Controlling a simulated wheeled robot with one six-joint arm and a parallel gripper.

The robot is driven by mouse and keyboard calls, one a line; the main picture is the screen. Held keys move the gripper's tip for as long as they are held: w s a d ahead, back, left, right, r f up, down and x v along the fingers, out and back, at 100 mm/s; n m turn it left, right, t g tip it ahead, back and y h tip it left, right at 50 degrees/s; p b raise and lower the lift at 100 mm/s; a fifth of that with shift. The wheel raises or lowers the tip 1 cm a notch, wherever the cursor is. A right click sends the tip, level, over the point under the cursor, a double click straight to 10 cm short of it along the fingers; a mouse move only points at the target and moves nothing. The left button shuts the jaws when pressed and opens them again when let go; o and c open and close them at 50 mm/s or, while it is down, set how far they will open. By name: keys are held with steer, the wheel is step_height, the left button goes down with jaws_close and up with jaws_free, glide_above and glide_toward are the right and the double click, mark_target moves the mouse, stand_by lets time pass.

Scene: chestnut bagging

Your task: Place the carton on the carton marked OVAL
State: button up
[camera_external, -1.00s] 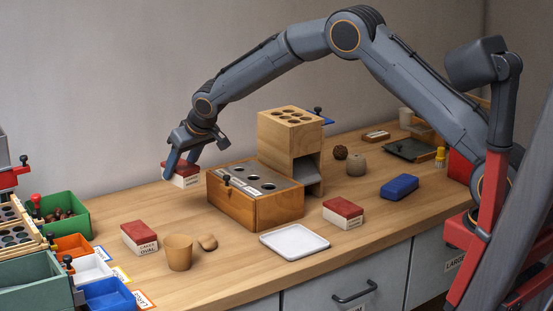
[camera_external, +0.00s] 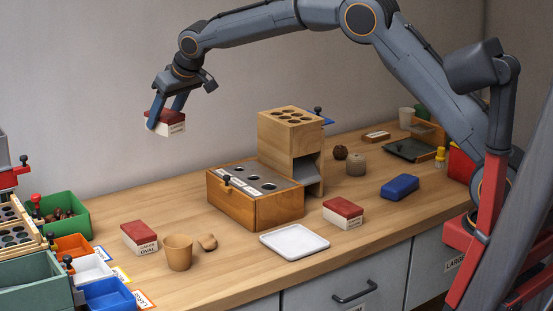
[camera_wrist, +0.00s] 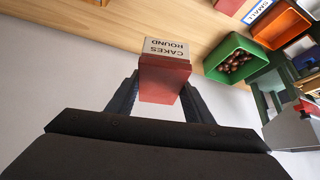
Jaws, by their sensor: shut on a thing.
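My gripper (camera_external: 167,116) is shut on a red-topped white carton (camera_external: 171,127), held in the air well above the table's back edge. In the wrist view the held carton (camera_wrist: 165,72) sits between the fingers of my gripper (camera_wrist: 160,90), its label reading CAKES ROUND. The carton marked OVAL (camera_external: 140,237), also red-topped and white, stands on the table at the front left, below and apart from the held one. Part of a red-topped carton (camera_wrist: 228,5) shows at the top edge of the wrist view.
Bins, including a green one (camera_external: 75,214), crowd the left. A wooden box with holes (camera_external: 270,213) and another red-topped carton (camera_external: 343,213) lie to the right.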

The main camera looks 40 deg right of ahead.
steer(key=n+y+p, duration=0.1)
steer(key=n+p, duration=0.1)
steer(key=p, duration=0.2)
glide_above(130, 226)
steer(key=s+d, duration=0.2)
step_height(130, 226, down, 9)
steer(key=f, duration=0.2)
steer(key=f+p, duration=0.1)
steer(key=f, duration=0.1)
steer(key=a+f, duration=0.1)
steer(key=f, duration=0.1)
steer(key=shift+s+f+p, duration=0.25)
steer(key=shift+s+p, duration=0.05)
steer(key=shift+p, duration=0.1)
steer(key=shift+f+p, duration=0.5)
steer(key=shift+f, duration=1.65)
steer(key=shift+f, duration=0.1)
steer(key=o, duration=0.7)
steer(key=shift+f, duration=0.15)
steer(key=o, duration=0.4)
